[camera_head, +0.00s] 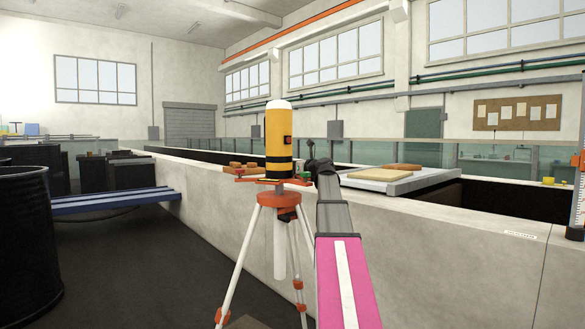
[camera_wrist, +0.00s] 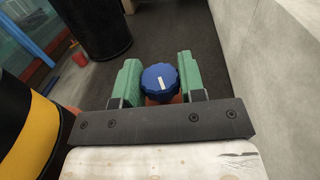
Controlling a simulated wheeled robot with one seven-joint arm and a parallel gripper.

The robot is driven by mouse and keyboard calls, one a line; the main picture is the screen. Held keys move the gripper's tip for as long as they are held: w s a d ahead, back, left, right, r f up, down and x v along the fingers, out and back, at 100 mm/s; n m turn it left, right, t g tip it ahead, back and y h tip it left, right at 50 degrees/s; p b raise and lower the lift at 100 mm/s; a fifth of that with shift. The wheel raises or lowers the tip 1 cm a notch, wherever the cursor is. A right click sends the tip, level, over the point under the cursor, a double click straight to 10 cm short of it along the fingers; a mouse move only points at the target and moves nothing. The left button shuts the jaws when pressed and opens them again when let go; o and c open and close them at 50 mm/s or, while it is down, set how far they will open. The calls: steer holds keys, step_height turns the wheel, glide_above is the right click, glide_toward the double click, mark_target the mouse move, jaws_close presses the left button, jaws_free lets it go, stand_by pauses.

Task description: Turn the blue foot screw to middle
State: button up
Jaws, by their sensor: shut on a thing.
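The blue foot screw (camera_wrist: 159,79) is a ribbed knob with a white mark on its top, in the middle of the wrist view. My gripper (camera_wrist: 159,84) has its two green fingers on either side of the knob, shut on it. In the head view, the yellow and black instrument (camera_head: 279,138) with a white cap stands upright on an orange-topped tripod (camera_head: 279,199). My gripper (camera_head: 306,177) is at the right side of the instrument's base in that view. The blue knob cannot be made out there. The instrument's side also fills the left of the wrist view (camera_wrist: 28,120).
A long pale flume wall (camera_head: 420,240) runs behind the tripod. A board (camera_head: 385,174) lies across it on the right. A blue bench (camera_head: 110,200) and a black drum (camera_head: 25,235) stand left. Dark floor is open between the drum and tripod.

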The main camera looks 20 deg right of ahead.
stand_by(0.3)
steer(key=o, duration=0.9)
steer(key=shift+o, duration=0.2)
steer(key=shift+s, duration=0.1)
steer(key=v, duration=1)
steer(key=shift+s+d, duration=0.25)
